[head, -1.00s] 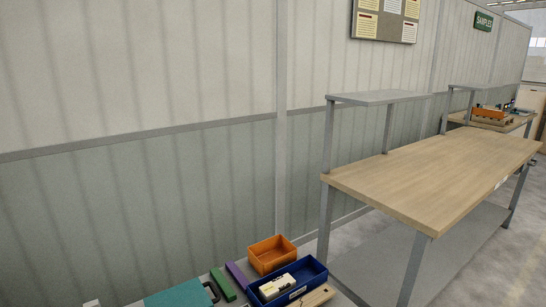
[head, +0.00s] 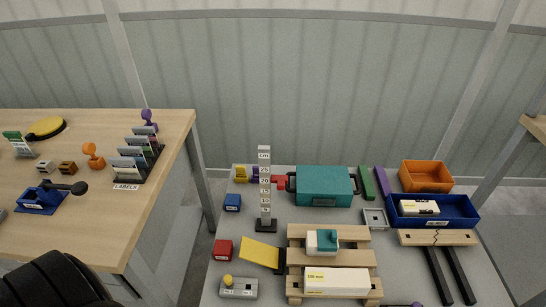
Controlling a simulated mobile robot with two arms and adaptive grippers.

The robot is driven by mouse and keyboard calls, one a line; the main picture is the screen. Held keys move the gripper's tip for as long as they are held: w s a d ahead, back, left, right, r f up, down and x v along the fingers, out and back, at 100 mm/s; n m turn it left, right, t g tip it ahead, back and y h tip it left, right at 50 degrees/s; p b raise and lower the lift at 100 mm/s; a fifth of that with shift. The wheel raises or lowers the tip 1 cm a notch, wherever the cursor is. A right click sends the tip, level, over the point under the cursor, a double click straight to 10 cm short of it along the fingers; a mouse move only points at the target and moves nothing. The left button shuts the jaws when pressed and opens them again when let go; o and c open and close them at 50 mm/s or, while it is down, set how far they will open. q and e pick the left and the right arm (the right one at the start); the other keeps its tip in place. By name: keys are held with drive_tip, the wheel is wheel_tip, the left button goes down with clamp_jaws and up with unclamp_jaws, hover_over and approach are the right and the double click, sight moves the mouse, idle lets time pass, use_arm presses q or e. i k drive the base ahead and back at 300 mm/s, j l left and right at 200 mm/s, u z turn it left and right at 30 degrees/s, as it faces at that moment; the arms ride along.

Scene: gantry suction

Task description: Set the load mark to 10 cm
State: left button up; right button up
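A grey upright scale post (head: 265,210) headed "CM" stands on a dark base on the grey table. Its number plates run downward, with 25 and 20 legible and the lower ones small. A red marker (head: 279,182) sticks out to the right of the post, about level with the 20 plate. Neither of my grippers is in view.
A wooden pallet (head: 376,257) with boxes, a yellow ramp (head: 260,252), a red block (head: 223,250) and a grey box with a yellow knob (head: 238,288) surround the post's front. Blue (head: 465,210) and orange (head: 443,184) bins stand right. A wooden table (head: 90,225) is left.

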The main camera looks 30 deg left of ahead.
sight(281, 180)
drive_tip(key=k+u, duration=0.1)
drive_tip(key=u, duration=0.35)
drive_tip(key=k+j+u, duration=0.1)
drive_tip(key=u, duration=0.4)
